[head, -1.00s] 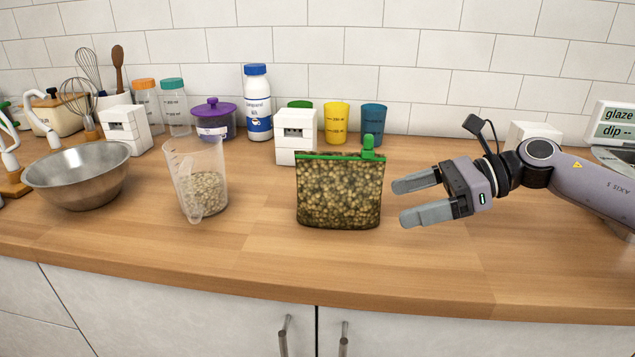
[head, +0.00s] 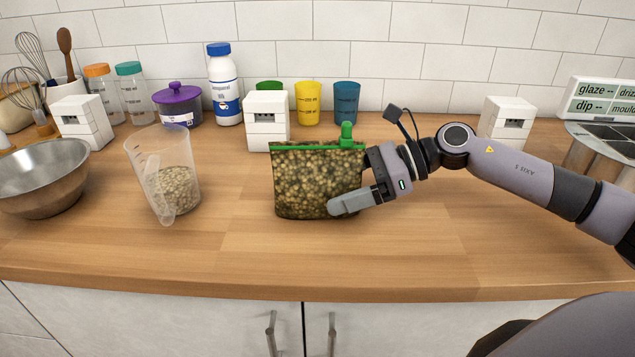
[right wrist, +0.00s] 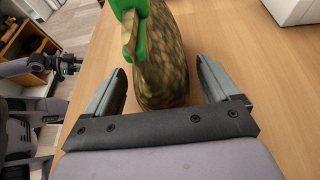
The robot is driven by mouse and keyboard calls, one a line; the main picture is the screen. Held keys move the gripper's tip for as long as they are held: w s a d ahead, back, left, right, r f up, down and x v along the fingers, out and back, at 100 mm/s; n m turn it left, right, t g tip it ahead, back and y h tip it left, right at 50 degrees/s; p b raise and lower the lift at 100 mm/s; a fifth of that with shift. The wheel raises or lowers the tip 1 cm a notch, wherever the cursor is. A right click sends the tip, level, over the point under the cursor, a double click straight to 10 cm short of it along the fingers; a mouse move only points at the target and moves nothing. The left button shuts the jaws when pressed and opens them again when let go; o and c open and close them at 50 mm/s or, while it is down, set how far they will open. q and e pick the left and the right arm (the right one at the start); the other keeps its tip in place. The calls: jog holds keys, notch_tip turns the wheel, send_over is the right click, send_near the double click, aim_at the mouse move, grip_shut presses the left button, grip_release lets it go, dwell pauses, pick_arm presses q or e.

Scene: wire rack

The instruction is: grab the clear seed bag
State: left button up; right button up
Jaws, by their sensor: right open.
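The clear seed bag (head: 315,180), full of greenish-brown seeds and closed by a green clip along its top, stands upright on the wooden counter in the head view. My right gripper (head: 350,200) is at the bag's right end, with one finger in front of it and the other hidden behind. In the right wrist view the bag (right wrist: 165,65) stands between the two open fingers (right wrist: 160,90), with a visible gap on the right side and a narrower one on the left. My left gripper does not show in the head view.
A clear jug (head: 170,185) with seeds and a steel bowl (head: 42,180) stand left of the bag. A white block tower (head: 267,122), a yellow cup (head: 308,103) and a blue cup (head: 346,103) stand behind it. The counter front is clear.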

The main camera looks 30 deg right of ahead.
jog(key=shift+w+a+f, duration=0.1)
jog(key=shift+w+a, duration=0.1)
jog(key=shift+a, duration=0.1)
jog(key=shift+c, duration=0.3)
jog(key=c, duration=1.2)
jog(key=shift+o, duration=0.2)
